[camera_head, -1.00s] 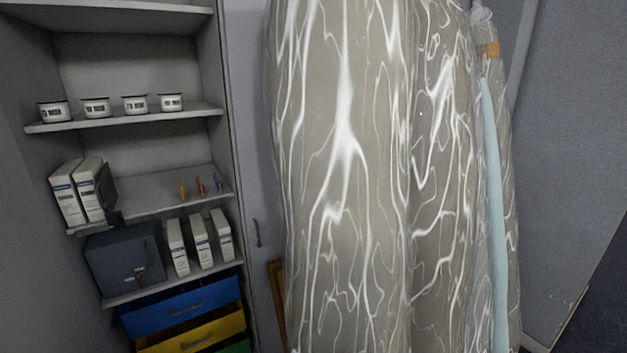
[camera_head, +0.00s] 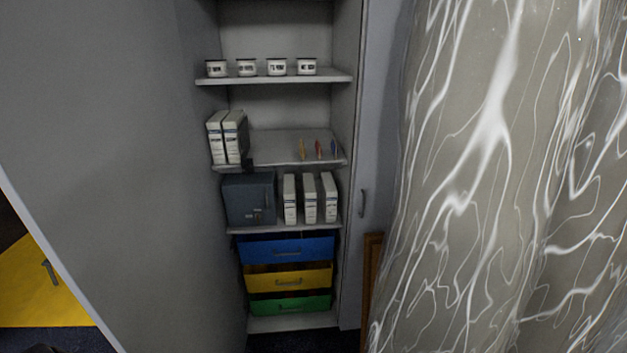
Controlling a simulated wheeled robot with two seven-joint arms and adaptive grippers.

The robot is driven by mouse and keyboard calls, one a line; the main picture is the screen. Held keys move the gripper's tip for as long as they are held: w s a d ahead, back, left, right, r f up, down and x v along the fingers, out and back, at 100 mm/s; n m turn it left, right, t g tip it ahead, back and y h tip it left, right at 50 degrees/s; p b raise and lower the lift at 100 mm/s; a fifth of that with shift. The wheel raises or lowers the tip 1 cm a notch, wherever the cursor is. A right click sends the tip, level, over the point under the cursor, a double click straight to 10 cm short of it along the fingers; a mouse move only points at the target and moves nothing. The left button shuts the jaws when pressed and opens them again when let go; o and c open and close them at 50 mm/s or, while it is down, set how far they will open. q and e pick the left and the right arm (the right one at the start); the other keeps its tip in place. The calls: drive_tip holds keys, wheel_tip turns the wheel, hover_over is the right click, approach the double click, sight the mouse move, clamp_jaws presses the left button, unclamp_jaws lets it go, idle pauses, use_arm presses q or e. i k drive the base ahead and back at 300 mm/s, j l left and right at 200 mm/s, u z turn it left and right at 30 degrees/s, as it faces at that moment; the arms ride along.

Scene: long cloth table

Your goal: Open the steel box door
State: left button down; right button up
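The steel box (camera_head: 248,197) is a dark blue-grey box on a lower shelf of the cabinet, at the left of that shelf. Its front door looks shut, with a small handle or lock part low on the front that is too small to make out. Neither of my grippers shows in the head view.
White binders (camera_head: 310,198) stand right of the box; two more binders (camera_head: 228,137) stand above it. Blue (camera_head: 287,249), yellow (camera_head: 288,281) and green (camera_head: 290,303) drawers lie below. Large plastic-wrapped rolls (camera_head: 490,200) fill the right. A grey panel (camera_head: 110,150) fills the left.

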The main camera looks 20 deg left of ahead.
sight(243, 202)
drive_tip(key=u, duration=1.3)
